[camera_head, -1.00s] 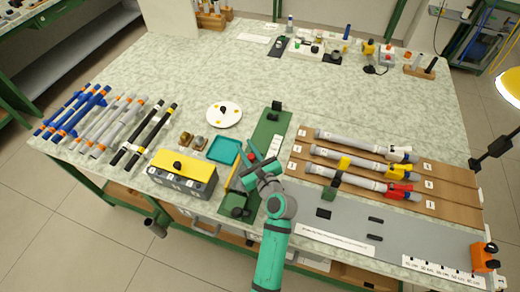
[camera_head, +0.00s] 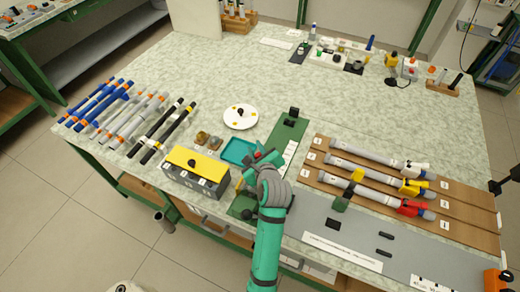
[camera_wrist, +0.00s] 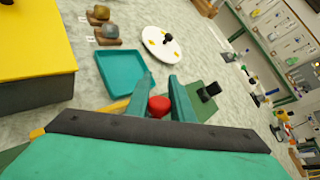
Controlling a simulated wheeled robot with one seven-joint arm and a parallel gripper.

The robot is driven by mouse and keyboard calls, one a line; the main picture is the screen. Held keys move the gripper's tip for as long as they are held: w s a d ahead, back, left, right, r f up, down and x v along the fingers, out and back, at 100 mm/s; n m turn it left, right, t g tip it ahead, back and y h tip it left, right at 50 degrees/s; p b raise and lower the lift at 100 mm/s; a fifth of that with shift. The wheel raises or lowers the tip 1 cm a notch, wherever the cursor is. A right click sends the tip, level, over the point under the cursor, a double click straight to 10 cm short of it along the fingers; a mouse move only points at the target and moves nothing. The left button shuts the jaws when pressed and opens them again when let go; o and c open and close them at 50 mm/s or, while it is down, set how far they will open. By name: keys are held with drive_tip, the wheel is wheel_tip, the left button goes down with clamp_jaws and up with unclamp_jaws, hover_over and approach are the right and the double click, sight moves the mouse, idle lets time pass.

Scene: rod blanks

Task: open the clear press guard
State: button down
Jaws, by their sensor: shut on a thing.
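My gripper (camera_wrist: 161,88) is shut on a small round red knob (camera_wrist: 159,106), which shows between its two teal fingers in the wrist view. In the head view my gripper (camera_head: 259,160) is low over the green press base (camera_head: 288,132), partly hiding it. A black block (camera_head: 293,113) stands at the far end of the base, and it also shows in the wrist view (camera_wrist: 209,91). I cannot make out the clear guard's panel or its angle. A thin yellow bar (camera_wrist: 117,106) passes behind the left finger.
A teal tray (camera_head: 238,151) lies just left of my gripper. A grey box with a yellow top (camera_head: 198,162) is further left, and a white disc (camera_head: 240,116) lies behind. Brown boards (camera_head: 460,207) with several rods lie to the right.

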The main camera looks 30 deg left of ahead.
drive_tip(key=c, duration=1.5)
unclamp_jaws()
drive_tip(key=shift+c, duration=0.2)
drive_tip(key=v, duration=1)
drive_tip(key=shift+s+d+r, duration=0.15)
drive_tip(key=shift+s+d, duration=0.15)
